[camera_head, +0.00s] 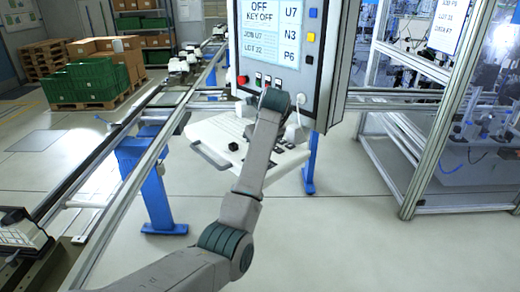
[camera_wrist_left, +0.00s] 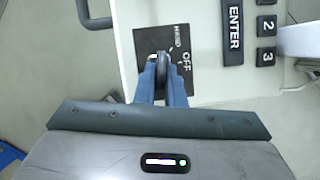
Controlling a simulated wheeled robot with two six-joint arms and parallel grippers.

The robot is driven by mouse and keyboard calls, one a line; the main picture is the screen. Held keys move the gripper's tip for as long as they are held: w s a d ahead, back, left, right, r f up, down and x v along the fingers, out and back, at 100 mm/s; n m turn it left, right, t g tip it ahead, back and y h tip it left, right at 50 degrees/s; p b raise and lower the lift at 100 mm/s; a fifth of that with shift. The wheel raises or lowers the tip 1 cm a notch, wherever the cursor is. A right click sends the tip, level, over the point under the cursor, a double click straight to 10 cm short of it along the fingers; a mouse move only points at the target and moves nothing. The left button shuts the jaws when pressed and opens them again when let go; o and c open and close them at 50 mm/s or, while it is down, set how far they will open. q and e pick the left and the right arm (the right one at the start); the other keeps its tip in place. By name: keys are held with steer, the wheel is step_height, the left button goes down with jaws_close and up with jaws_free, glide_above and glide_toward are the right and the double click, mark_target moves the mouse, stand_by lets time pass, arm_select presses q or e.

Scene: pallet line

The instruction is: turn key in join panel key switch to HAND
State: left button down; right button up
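The join panel (camera_head: 325,62) stands ahead in the head view, its screen (camera_head: 270,30) reading OFF and KEY OFF. My left arm reaches up to the panel's lower edge; its gripper is hidden behind its own wrist there. In the left wrist view, the key switch has a black plate (camera_wrist_left: 206,75) with OFF on its right side and another small, turned word near its top. A dark key (camera_wrist_left: 161,68) stands out from the plate. My left gripper (camera_wrist_left: 162,72) has its blue fingers on both sides of the key, seemingly touching it. My right gripper is not in view.
An ENTER key (camera_wrist_left: 233,30) and number keys lie right of the switch. Blue, yellow and black buttons line the panel's right side. A conveyor rail runs at left, a fenced cell (camera_head: 432,130) at right.

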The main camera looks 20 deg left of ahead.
arm_select(q)
steer(key=n, duration=0.2)
steer(key=n+g, duration=0.1)
steer(key=n, duration=0.1)
steer(key=shift+w+d+y+b, duration=0.2)
steer(key=shift+d+y+b, duration=0.05)
steer(key=shift+y+b, duration=0.15)
steer(key=shift+n+g, duration=0.4)
steer(key=shift+n, duration=0.4)
steer(key=shift+f, duration=0.1)
steer(key=c, duration=1.5)
jaws_free()
steer(key=shift+o, duration=0.2)
steer(key=shift+d, duration=0.1)
steer(key=o, duration=0.5)
